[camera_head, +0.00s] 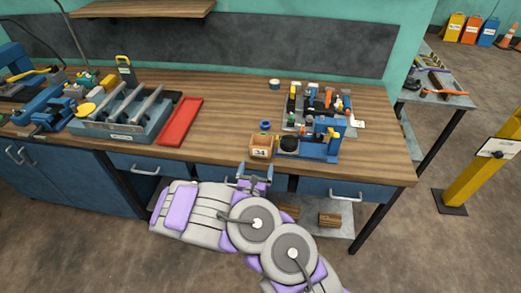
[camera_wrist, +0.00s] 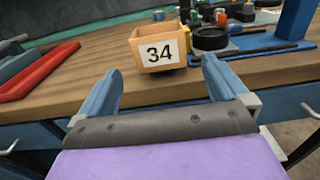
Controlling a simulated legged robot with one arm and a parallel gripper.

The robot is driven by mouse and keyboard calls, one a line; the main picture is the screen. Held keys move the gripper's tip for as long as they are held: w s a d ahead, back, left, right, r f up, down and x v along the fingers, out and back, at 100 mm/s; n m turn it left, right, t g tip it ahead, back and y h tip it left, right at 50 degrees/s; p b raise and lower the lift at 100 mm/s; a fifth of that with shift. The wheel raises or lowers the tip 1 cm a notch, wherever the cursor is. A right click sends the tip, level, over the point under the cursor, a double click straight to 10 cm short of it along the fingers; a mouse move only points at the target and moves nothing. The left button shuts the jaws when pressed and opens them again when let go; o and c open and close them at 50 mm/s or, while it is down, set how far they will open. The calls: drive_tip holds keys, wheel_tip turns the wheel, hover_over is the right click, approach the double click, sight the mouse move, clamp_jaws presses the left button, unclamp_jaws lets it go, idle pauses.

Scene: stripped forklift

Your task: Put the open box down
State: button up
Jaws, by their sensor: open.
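The open box (camera_head: 261,147) is a small tan box with a label reading 34. It rests on the wooden workbench (camera_head: 225,120) near the front edge. In the wrist view the box (camera_wrist: 158,48) is upright, just beyond the fingertips and roughly between them. My gripper (camera_head: 254,173) is open and empty at the bench's front edge, its two blue fingers (camera_wrist: 160,80) spread apart on either side of the box's line. A gap shows between the fingers and the box. The inside of the box is mostly hidden.
A red tray (camera_head: 180,121) lies left of the box, beside a grey tool holder (camera_head: 120,120). A blue stand (camera_head: 325,145) and a tray of small parts (camera_head: 310,110) are close on the right. A blue ring (camera_head: 265,126) sits behind the box. Bare wood lies between red tray and box.

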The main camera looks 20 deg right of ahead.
sight(260, 151)
drive_tip(key=b+x, duration=0.1)
drive_tip(key=x, duration=0.5)
drive_tip(key=shift+w, duration=0.1)
drive_tip(key=shift+b+x, duration=1.2)
drive_tip(key=shift+x, duration=2)
drive_tip(key=shift+r, duration=0.15)
drive_tip(key=shift+c, duration=0.2)
drive_tip(key=shift+a, duration=0.1)
drive_tip(key=c, duration=0.7)
drive_tip(key=shift+c, duration=0.2)
drive_tip(key=shift+r, duration=0.1)
